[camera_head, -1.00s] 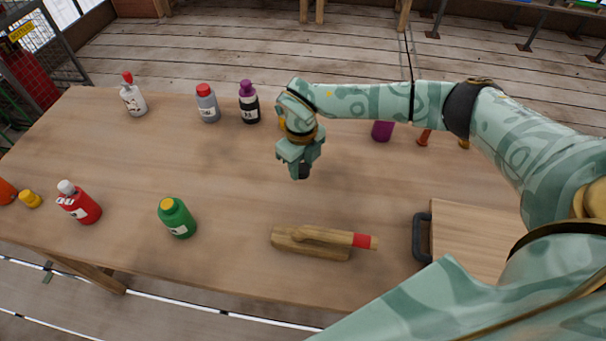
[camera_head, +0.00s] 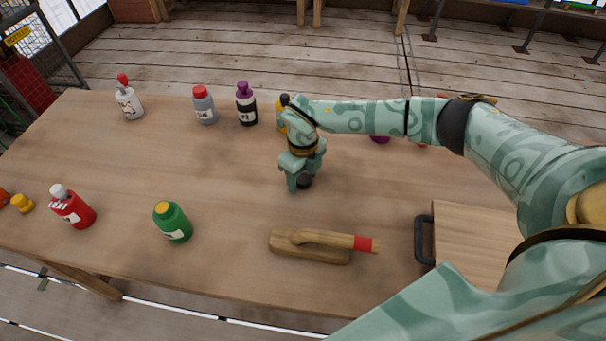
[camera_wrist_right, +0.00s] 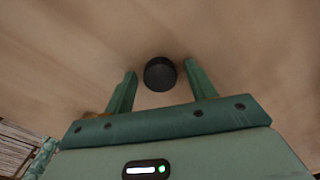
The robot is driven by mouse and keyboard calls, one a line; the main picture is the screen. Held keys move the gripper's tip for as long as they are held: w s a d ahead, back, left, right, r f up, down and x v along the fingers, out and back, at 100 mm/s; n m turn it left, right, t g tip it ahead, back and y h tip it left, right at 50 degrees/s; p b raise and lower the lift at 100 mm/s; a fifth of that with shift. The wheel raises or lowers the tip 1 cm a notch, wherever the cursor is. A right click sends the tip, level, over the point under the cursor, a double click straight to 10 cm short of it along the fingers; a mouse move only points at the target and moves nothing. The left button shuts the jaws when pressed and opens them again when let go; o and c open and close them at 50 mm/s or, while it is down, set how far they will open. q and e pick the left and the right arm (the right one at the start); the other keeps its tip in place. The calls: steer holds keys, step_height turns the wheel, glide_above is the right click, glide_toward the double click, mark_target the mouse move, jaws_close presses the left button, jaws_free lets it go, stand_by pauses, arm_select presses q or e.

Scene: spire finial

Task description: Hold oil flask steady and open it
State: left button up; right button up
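I cannot tell which vessel is the oil flask. My right gripper (camera_head: 299,182) points down over the middle of the table, its fingers apart. A small round black thing (camera_head: 305,181) is at its fingertips. In the right wrist view this black thing (camera_wrist_right: 160,73) sits between the open fingers (camera_wrist_right: 160,82), with a gap on each side. Whether it is a loose cap or a vessel's top is unclear. A yellow vessel (camera_head: 281,120) with a dark top is mostly hidden behind my right wrist. A green bottle (camera_head: 173,225) with a yellow cap stands front left. My left gripper is not in view.
Red (camera_head: 75,209), white (camera_head: 130,104), grey (camera_head: 205,109) and black (camera_head: 247,109) bottles stand on the wooden table (camera_head: 130,165). A wooden block with a red-tipped handle (camera_head: 310,248) lies in front. A handled board (camera_head: 470,235) lies right. The table's centre left is clear.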

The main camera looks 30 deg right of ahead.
mark_target(303, 179)
step_height(303, 179, up, 12)
steer(key=p, duration=0.3)
steer(key=shift+r, duration=0.2)
